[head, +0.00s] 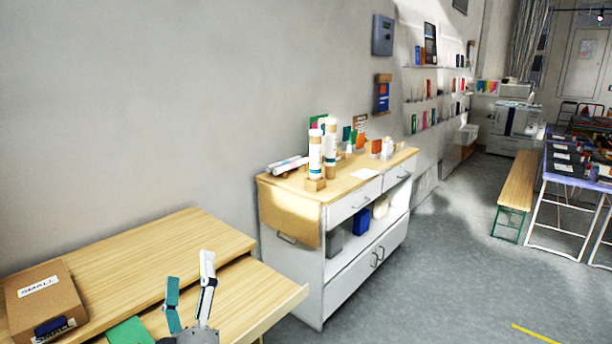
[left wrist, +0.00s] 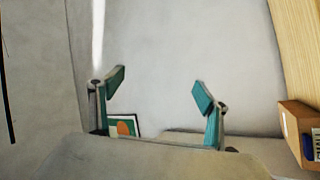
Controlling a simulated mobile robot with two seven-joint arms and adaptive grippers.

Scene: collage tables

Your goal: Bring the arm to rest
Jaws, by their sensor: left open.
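My left gripper (head: 188,291) shows at the bottom of the head view, in front of the wooden desk. Its fingers point up and stand apart, with nothing between them. The left wrist view also shows the gripper (left wrist: 160,90) with its two teal-padded fingers spread and empty, facing a pale wall. My right gripper is in neither view.
A cardboard box marked SMALL (head: 44,300) sits on the wooden desk (head: 150,258) at left. A green sheet (head: 131,331) lies near my gripper. A white cabinet (head: 340,270) stands right of the desk. A bench (head: 517,184) is farther right. Grey floor between is clear.

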